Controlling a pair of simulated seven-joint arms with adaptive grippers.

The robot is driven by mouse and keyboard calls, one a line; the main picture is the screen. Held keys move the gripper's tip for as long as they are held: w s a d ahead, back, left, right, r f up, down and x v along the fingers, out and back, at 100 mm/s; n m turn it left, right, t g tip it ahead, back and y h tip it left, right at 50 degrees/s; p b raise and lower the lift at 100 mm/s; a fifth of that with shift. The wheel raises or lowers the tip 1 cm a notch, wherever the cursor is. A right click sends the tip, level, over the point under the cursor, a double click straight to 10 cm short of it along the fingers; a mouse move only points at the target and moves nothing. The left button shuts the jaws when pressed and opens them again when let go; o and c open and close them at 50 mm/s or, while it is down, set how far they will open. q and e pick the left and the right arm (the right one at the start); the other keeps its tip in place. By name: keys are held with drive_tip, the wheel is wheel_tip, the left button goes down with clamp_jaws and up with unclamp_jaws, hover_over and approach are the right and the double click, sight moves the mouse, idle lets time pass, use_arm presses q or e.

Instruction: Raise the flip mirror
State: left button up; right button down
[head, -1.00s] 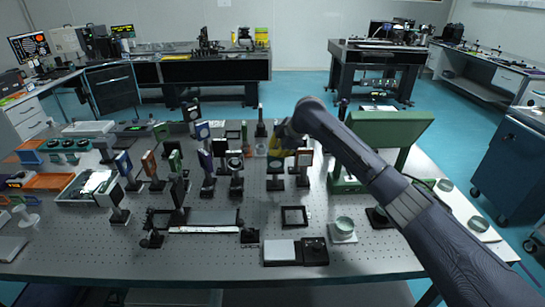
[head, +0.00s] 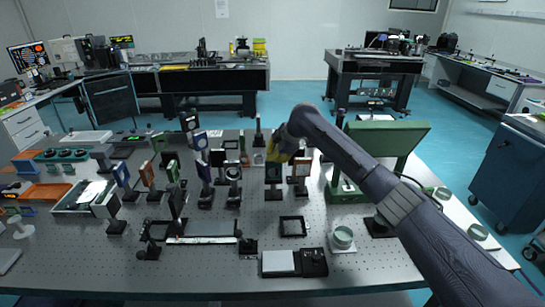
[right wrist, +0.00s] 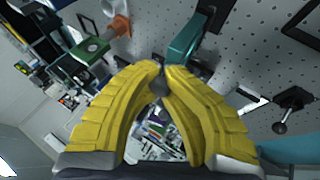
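My right gripper (head: 275,158), with yellow fingers, points down among the upright optic mounts near the middle of the perforated table. In the right wrist view its fingertips (right wrist: 163,74) come together, with a small grey part between them that I cannot identify. A teal-green plate (right wrist: 188,40) lies right beside the tips, and I cannot tell whether they touch it. A dark mount with a greenish face (head: 275,172) stands just below the gripper in the head view; it may be the flip mirror, but this is unclear. My left gripper is out of view.
Other upright mounts (head: 234,172) stand close on the left, and another mount (head: 301,170) stands on the right. A large green stand (head: 388,138) is at the right. A square black frame (head: 292,226) lies in front. The table's front strip (head: 130,280) is clear.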

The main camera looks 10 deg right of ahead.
drive_tip(key=shift+w+d+r, duration=0.25)
drive_tip(key=shift+d+r, duration=0.05)
drive_tip(key=shift+r, duration=0.2)
drive_tip(key=c, duration=1.5)
unclamp_jaws()
drive_tip(key=shift+s+f, duration=0.1)
drive_tip(key=shift+f, duration=0.05)
drive_tip(key=shift+c, duration=0.2)
drive_tip(key=o, duration=0.3)
drive_tip(key=shift+a+f, duration=0.15)
drive_tip(key=shift+o, duration=0.2)
drive_tip(key=v, duration=1.2)
drive_tip(key=shift+s, duration=0.15)
